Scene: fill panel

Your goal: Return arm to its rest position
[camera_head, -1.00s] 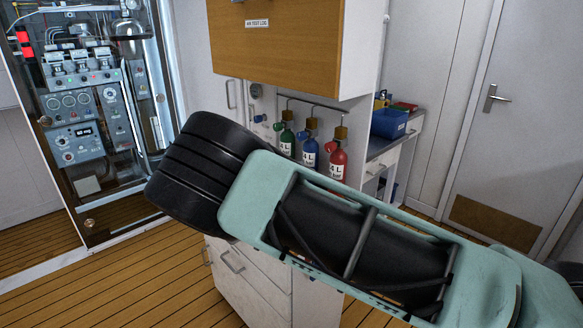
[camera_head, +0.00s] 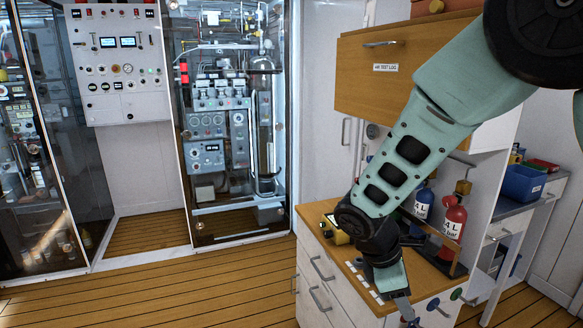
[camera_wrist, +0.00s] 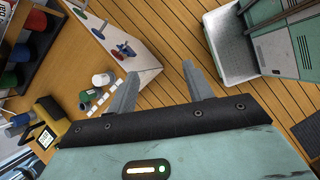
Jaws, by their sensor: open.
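My teal arm (camera_head: 425,130) comes in from the upper right in the head view and slopes down to the left. Its wrist hangs in front of the wooden-topped cabinet (camera_head: 320,214). My gripper (camera_wrist: 160,84) points downward, and its fingertips reach the bottom edge of the head view (camera_head: 407,312). In the wrist view its two grey fingers are well apart with nothing between them. Beyond them are the plank floor and the white side of the cabinet.
On the counter are a yellow device (camera_head: 337,236), which also shows in the wrist view (camera_wrist: 46,122), a blue cylinder (camera_head: 424,202) and a red cylinder (camera_head: 454,218). A blue bin (camera_head: 523,183) stands right. The floor (camera_head: 150,295) at left is clear.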

